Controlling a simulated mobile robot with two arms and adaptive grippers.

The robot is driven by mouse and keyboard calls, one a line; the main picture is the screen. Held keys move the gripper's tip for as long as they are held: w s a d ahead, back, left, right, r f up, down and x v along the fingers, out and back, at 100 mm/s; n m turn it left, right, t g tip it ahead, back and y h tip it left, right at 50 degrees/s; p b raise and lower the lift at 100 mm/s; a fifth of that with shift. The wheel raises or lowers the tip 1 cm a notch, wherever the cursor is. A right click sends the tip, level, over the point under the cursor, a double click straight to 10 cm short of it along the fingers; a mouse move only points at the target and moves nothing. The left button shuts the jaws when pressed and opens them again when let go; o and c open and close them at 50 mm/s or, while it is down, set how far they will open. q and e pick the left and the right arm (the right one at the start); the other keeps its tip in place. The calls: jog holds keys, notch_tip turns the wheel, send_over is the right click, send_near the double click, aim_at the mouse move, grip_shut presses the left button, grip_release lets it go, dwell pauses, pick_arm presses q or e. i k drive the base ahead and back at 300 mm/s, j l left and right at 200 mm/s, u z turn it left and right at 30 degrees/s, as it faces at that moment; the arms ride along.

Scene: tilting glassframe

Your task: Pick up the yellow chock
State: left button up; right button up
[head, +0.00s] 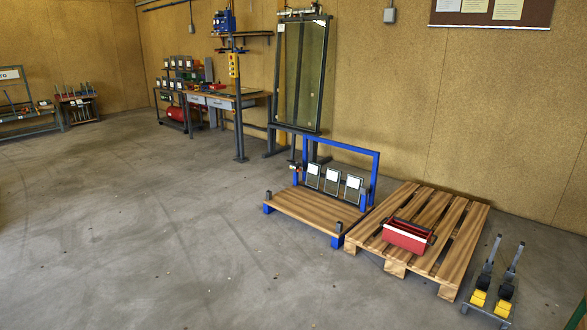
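Two yellow blocks that look like chocks, a left one (478,298) and a right one (503,309), sit side by side at the lower right. They rest on a low grey rack (488,312) on the floor. Dark parts with upright grey handles rise behind them. I cannot tell which of the two is the task's chock. Neither of my grippers shows in the head view.
A wooden pallet (452,240) with a red toolbox (405,236) lies left of the rack. A blue-framed wooden platform (310,211) holds framed panels. A tall glass frame (301,75) stands behind, near a workbench (220,96). The grey floor (150,240) at left is open.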

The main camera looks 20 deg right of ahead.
aim_at(478, 297)
jog(key=i+l+z, duration=0.2)
jog(key=i+z, duration=0.2)
jog(key=i+l+z, duration=0.15)
jog(key=z, duration=0.25)
jog(key=i+j+z, duration=0.1)
jog(key=i+z, duration=0.35)
jog(key=i+j+z, duration=0.1)
jog(key=i+z, duration=0.3)
